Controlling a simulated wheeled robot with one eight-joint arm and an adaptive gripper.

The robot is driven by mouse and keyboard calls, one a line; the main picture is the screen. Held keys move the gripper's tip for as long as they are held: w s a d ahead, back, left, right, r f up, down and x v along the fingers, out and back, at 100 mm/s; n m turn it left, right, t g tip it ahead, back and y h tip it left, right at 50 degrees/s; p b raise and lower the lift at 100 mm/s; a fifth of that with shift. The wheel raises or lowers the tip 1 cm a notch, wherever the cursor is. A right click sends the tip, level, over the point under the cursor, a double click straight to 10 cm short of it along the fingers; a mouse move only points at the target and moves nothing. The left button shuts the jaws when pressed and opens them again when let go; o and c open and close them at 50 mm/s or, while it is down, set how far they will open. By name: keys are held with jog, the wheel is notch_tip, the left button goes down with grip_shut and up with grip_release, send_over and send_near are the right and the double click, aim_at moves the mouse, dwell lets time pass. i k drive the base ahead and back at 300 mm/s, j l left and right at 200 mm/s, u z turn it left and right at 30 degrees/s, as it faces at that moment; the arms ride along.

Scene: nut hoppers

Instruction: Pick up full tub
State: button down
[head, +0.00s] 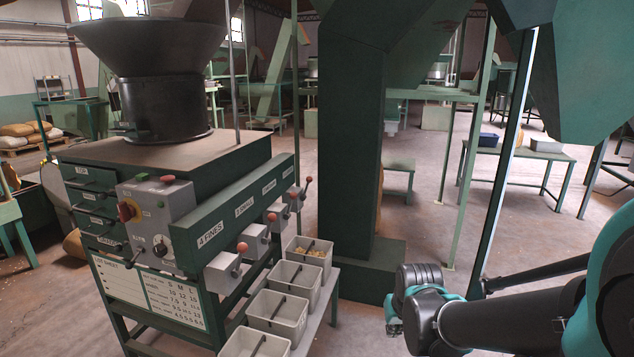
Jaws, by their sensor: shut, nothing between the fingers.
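Several pale grey tubs stand in a row on a low shelf (322,312) along the machine's outlet side. The farthest tub (313,270) holds a heap of light brown nuts or pieces. The two tubs nearer, a middle one (298,291) and another (285,320), show no heap and look empty. The nearest tub (240,346) is cut by the bottom edge. Dark bars span the tubs. My arm reaches in from the right. My gripper (393,316) is small, teal and partly hidden by my wrist, right of the tubs and apart from them; it is shut and empty.
The green sorting machine (240,215) with outlet boxes and red-knobbed levers overhangs the tubs' left side. A thick green column (350,130) on a wide base (365,268) stands behind the shelf. A table (520,152) with bins stands back right.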

aim_at(325, 246)
jog(key=i+l, duration=0.15)
jog(key=i, duration=0.25)
jog(key=i+l, duration=0.15)
jog(key=i, duration=0.2)
jog(key=i+l, duration=0.15)
jog(key=i, duration=0.25)
jog(key=u, duration=0.05)
